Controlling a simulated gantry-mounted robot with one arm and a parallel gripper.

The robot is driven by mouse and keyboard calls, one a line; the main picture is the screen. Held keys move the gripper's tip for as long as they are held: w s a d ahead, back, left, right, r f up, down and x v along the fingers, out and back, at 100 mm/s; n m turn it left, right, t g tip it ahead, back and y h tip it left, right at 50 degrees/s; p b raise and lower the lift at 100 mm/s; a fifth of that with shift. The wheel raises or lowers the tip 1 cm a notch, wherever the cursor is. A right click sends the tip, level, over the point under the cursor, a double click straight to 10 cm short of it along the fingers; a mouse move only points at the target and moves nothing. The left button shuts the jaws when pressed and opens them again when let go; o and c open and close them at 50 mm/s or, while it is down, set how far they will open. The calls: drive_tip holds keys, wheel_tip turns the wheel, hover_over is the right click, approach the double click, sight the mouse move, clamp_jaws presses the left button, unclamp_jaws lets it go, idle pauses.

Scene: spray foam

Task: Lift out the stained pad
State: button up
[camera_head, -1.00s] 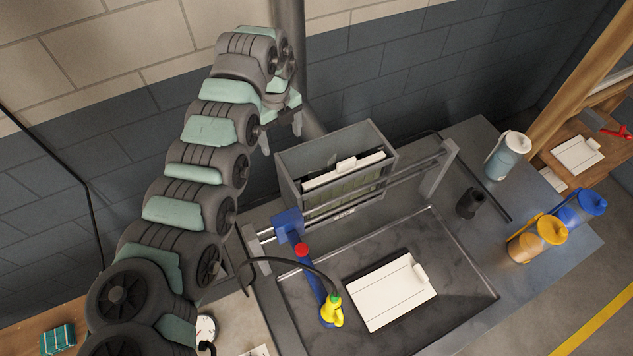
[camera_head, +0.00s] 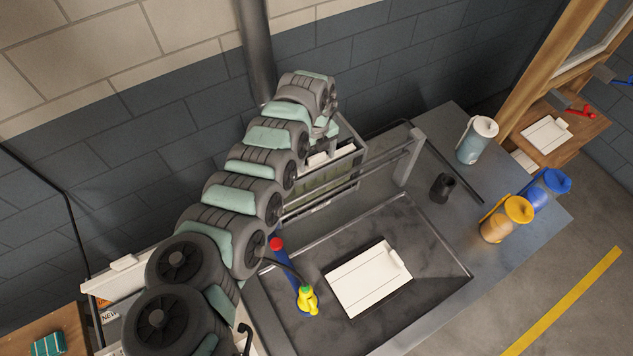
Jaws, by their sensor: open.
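A grey open-topped box (camera_head: 352,137) stands at the back of the bench, against the wall side. White pad edges (camera_head: 318,158) with a tab show inside it, above a greenish front panel (camera_head: 318,192). My gripper (camera_head: 322,138) is over the left part of the box, pointing down. It is open, though its fingertips are partly hidden by my wrist and I cannot tell whether they touch a pad. A white pad with a tab (camera_head: 368,278) lies flat in the dark sunken tray (camera_head: 435,255). I cannot make out stains on any pad.
Metal rails (camera_head: 385,162) run in front of the box. A blue spray arm with a yellow nozzle (camera_head: 307,301) stands at the tray's left. Bottles (camera_head: 478,140) and a black cup (camera_head: 443,187) stand right. Another white pad (camera_head: 125,280) stands lower left near a "NEW" label.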

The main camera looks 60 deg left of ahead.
drive_tip(key=shift+c, duration=0.4)
clamp_jaws()
idle(0.4)
